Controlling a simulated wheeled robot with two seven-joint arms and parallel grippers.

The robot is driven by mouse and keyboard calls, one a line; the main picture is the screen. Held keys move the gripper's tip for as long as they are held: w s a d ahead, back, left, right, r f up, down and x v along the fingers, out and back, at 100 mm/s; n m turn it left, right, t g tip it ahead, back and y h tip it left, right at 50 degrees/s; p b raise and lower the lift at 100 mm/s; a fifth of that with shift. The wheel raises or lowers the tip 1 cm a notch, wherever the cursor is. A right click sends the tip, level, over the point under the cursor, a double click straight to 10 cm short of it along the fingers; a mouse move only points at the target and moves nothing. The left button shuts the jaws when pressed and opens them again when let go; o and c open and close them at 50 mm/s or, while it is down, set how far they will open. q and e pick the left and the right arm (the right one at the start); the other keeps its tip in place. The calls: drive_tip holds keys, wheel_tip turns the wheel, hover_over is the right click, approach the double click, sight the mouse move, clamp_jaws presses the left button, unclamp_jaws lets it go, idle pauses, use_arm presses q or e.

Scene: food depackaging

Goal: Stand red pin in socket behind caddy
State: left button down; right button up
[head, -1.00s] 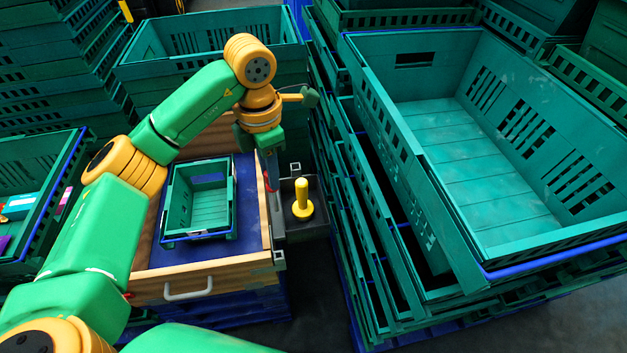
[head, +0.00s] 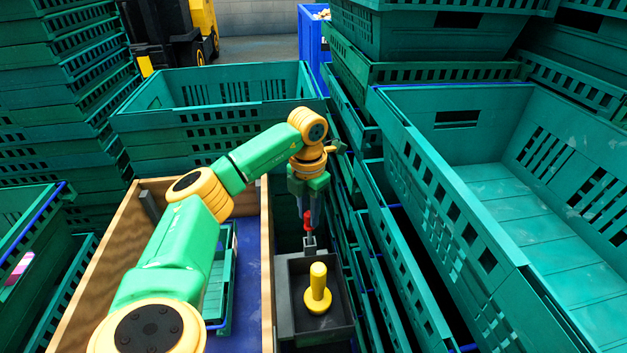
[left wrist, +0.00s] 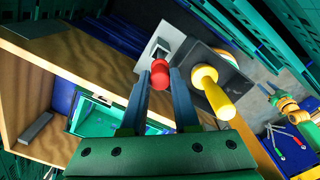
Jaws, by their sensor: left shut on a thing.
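My left gripper (head: 306,207) points down behind the caddy, shut on the red pin (head: 307,221). In the left wrist view the red pin (left wrist: 160,75) sits between the two fingertips (left wrist: 160,82). The small grey square socket (head: 310,243) is at the caddy's far edge, directly below the pin in the head view. The socket also shows just beyond the pin in the left wrist view (left wrist: 158,47). I cannot tell whether the pin's lower end is inside it. The dark caddy (head: 343,325) holds an upright yellow peg-like piece (head: 318,285).
A wooden-sided blue-floored box (head: 252,255) with a small green crate (head: 226,290) stands left of the caddy. Tall stacks of green crates (head: 440,200) rise close on the right. More crates (head: 215,95) stand behind, leaving a narrow gap around the gripper.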

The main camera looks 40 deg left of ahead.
use_arm(q)
wheel_tip(320, 180, down, 3)
drive_tip(key=shift+f, duration=0.15)
drive_tip(key=shift+f, duration=0.1)
drive_tip(key=c, duration=0.7)
unclamp_jaws()
drive_tip(key=shift+o, duration=0.2)
wheel_tip(320, 180, up, 12)
drive_tip(key=shift+r+p, duration=0.25)
drive_tip(key=shift+p, duration=0.75)
